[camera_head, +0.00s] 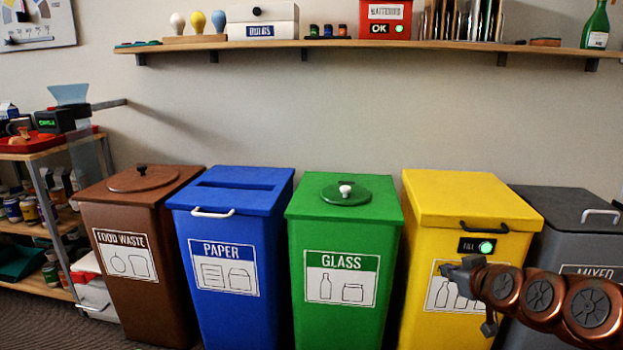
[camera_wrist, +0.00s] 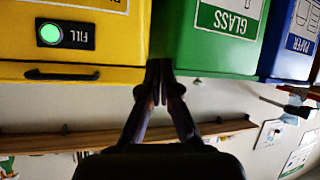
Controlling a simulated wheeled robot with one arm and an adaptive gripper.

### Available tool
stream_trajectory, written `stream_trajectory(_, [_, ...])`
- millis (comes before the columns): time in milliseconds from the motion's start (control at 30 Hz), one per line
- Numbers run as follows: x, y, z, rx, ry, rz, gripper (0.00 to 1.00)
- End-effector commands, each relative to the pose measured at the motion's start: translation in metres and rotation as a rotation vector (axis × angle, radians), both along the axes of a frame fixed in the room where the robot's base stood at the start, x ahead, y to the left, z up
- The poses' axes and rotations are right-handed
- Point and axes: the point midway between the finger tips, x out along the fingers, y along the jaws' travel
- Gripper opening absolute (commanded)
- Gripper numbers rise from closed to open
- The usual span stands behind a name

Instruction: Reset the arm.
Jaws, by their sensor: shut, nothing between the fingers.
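My arm reaches in from the lower right of the head view, and my gripper (camera_head: 462,270) is in front of the yellow bin (camera_head: 470,205). In the wrist view my gripper (camera_wrist: 166,66) has its two dark fingers together at the tips, with nothing between them. That view is upside down and shows the yellow bin (camera_wrist: 115,40) and the green glass bin (camera_wrist: 205,40) beyond the fingers. In the head view part of the yellow bin's label is hidden behind my gripper.
The brown food waste bin (camera_head: 135,210), blue paper bin (camera_head: 230,230), green glass bin (camera_head: 345,230) and grey mixed bin (camera_head: 570,240) stand in a row. A wooden wall shelf (camera_head: 400,44) runs above. A cluttered rack (camera_head: 35,150) stands at the left.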

Motion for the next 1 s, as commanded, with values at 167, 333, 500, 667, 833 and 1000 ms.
stream_trajectory(167, [-0.024, 0.037, 0.040, 0.014, 0.131, 0.054, 0.00])
stream_trajectory(333, [-0.052, 0.064, 0.063, 0.025, 0.262, 0.084, 0.00])
stream_trajectory(500, [-0.086, 0.086, 0.088, 0.030, 0.395, 0.097, 0.00])
stream_trajectory(667, [-0.119, 0.102, 0.114, 0.031, 0.518, 0.095, 0.00])
stream_trajectory(833, [-0.157, 0.113, 0.144, 0.027, 0.643, 0.077, 0.00])
stream_trajectory(1000, [-0.198, 0.121, 0.175, 0.023, 0.772, 0.044, 0.00])
